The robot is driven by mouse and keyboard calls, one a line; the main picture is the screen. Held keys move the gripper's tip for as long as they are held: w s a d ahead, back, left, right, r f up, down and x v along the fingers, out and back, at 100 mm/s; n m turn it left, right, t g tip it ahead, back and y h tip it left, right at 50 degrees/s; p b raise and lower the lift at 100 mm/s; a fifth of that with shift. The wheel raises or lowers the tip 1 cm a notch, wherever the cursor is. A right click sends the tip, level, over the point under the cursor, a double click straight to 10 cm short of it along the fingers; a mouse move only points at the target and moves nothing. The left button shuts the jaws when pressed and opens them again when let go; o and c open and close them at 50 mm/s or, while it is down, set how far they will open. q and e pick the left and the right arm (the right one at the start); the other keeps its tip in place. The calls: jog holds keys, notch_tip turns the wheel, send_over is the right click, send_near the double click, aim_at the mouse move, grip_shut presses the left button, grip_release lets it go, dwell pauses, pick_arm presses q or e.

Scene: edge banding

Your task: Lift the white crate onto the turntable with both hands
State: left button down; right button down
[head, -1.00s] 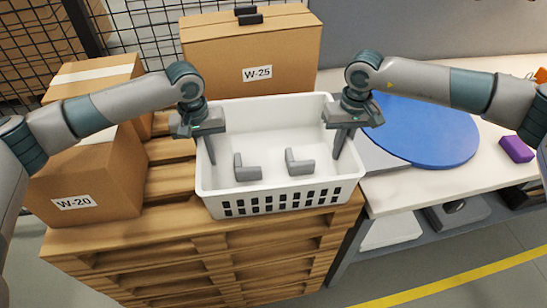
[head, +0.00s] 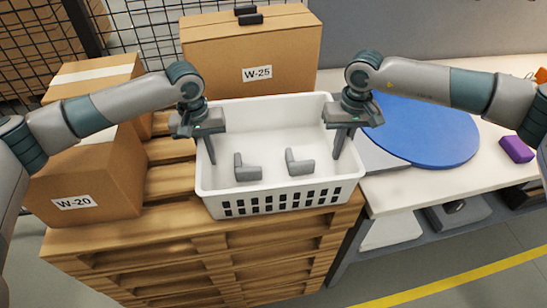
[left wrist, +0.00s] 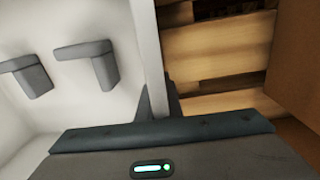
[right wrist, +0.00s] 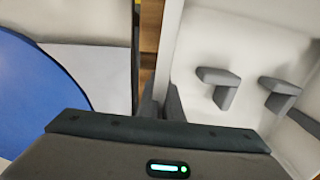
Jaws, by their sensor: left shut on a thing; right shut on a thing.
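The white crate (head: 270,120) sits on the wooden pallet stack, with two grey L-shaped brackets (head: 247,168) (head: 299,163) lying inside it. My left gripper (head: 208,150) is shut on the crate's left wall; in the left wrist view the wall (left wrist: 146,45) runs between its fingers (left wrist: 158,103). My right gripper (head: 343,145) is shut on the crate's right wall; in the right wrist view that wall (right wrist: 169,45) runs between its fingers (right wrist: 160,105). The blue round turntable (head: 425,130) lies on the bench to the right of the crate and is empty.
Carton W-25 (head: 250,50) stands behind the crate and carton W-20 (head: 90,175) stands to its left. The pallets (head: 200,245) are under the crate. The pale bench (head: 400,190) holds a grey plate beside the turntable and a purple block (head: 516,149) at the right.

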pick_arm(q)
jog(key=shift+w+r, duration=0.1)
jog(key=shift+r, duration=0.1)
pick_arm(e)
jog(key=shift+w+r, duration=0.1)
jog(key=shift+r, duration=0.1)
